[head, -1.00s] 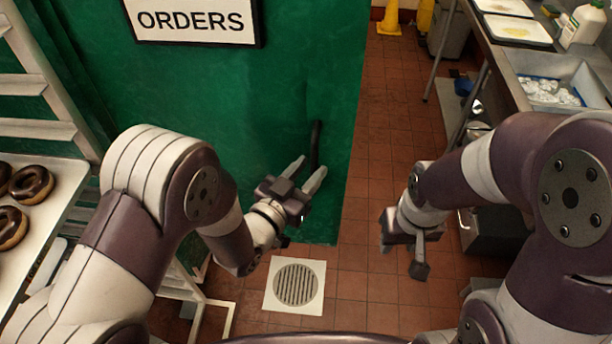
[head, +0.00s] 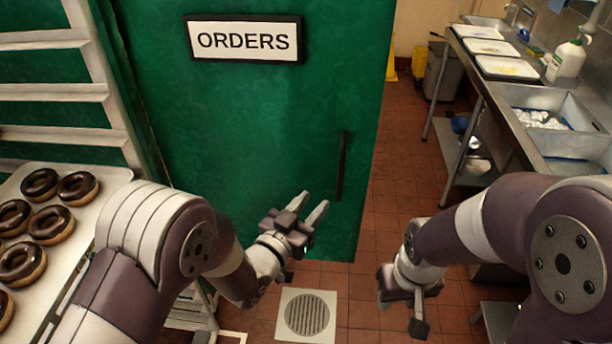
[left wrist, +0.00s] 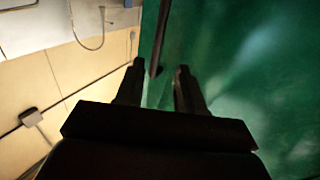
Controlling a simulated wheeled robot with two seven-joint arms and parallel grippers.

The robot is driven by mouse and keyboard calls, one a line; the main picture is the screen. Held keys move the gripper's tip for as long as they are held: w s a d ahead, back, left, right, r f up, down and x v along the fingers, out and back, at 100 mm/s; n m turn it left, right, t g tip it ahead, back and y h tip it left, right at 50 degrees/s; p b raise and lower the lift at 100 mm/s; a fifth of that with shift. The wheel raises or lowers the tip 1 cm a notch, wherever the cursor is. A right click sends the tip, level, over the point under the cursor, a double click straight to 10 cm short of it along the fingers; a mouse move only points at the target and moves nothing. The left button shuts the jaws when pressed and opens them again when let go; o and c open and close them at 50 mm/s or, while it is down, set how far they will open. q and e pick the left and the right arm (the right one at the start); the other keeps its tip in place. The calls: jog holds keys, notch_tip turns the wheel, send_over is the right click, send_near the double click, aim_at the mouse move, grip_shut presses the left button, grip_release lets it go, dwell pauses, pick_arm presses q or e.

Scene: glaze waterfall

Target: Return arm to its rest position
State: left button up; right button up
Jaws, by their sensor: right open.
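My left gripper (head: 308,212) is raised in front of the green door, left of and below its dark handle. Its two fingers are apart with nothing between them. In the left wrist view the open fingers (left wrist: 158,82) point toward the dark handle (left wrist: 158,40), which looks apart from them. My right gripper (head: 402,308) hangs pointing down over the red tiled floor at the right, open, with nothing seen in it. The green door (head: 270,120) carries an ORDERS sign (head: 243,40).
A rack with a tray (head: 112,176) of chocolate donuts (head: 40,185) stands at the left. A steel counter (head: 490,85) with trays, a sink (head: 560,100) and a white bottle (head: 568,60) runs along the right. A floor drain (head: 307,313) lies below. The tiled aisle between door and counter is clear.

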pick_arm(q)
jog(key=s+a+f+g+y, duration=0.2)
jog(key=a+f+g+y, duration=0.15)
jog(key=f, duration=0.55)
jog(key=s+a+f+n+g+y, duration=0.3)
jog(key=s+a+g+y, duration=0.4)
jog(key=a, duration=0.3)
jog(key=s+a+r+n+g, duration=0.2)
jog(key=s+a+r+n, duration=0.2)
jog(key=s+a+r, duration=0.2)
jog(key=s+a, duration=0.2)
jog(key=shift+s+a+r+g, duration=0.15)
jog(key=shift+s+r+g, duration=0.05)
jog(key=shift+s+g, duration=0.15)
jog(key=shift+w, duration=0.1)
